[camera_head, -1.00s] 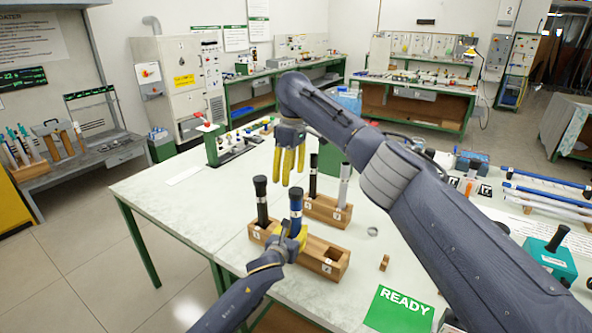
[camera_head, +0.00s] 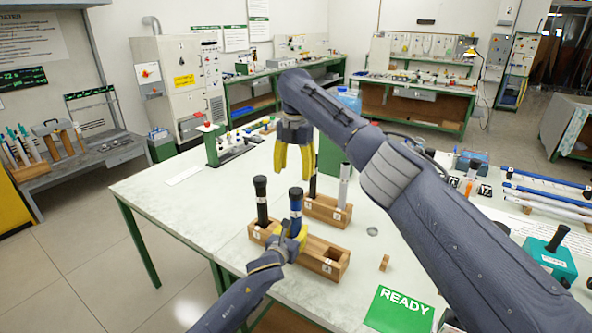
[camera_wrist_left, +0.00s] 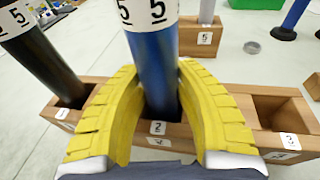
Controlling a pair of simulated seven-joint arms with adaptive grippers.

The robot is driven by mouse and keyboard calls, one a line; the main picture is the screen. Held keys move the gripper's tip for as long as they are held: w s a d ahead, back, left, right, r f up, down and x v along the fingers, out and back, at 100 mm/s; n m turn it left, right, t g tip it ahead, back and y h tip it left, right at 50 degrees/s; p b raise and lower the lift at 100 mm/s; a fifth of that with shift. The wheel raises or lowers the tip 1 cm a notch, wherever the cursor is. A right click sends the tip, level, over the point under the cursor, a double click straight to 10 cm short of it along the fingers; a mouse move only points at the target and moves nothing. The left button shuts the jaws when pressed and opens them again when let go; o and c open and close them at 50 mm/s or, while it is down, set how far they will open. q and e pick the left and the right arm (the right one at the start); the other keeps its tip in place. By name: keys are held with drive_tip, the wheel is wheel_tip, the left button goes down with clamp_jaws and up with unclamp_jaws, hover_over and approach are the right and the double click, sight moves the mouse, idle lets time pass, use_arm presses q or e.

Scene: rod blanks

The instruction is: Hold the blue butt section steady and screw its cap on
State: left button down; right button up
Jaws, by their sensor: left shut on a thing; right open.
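The blue butt section (camera_head: 296,213) stands upright in the front wooden rack (camera_head: 322,262), with a dark cap-like top (camera_head: 296,192). I cannot tell whether that top is fully seated. In the left wrist view the blue section (camera_wrist_left: 152,65) has a white band marked 5 and sits in slot 2; its upper end is out of frame. My left gripper (camera_head: 291,238) is shut on it low down, yellow fingers on both sides. My right gripper (camera_head: 294,163) is open and appears empty, fingers pointing down, higher and behind the blue section in the head view.
A black section (camera_head: 262,203) stands left of the blue one. The back rack (camera_head: 325,211) holds a grey section (camera_head: 343,185) and a dark one partly hidden by my right gripper. A metal ring (camera_head: 372,231), a small wooden block (camera_head: 384,262) and the READY mat (camera_head: 398,310) lie right.

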sight(296, 190)
drive_tip(key=n, duration=0.4)
drive_tip(key=shift+d, duration=0.25)
drive_tip(key=n, duration=0.3)
drive_tip(key=shift+n, duration=0.4)
drive_tip(key=shift+f, duration=4)
drive_tip(key=shift+c, duration=0.3)
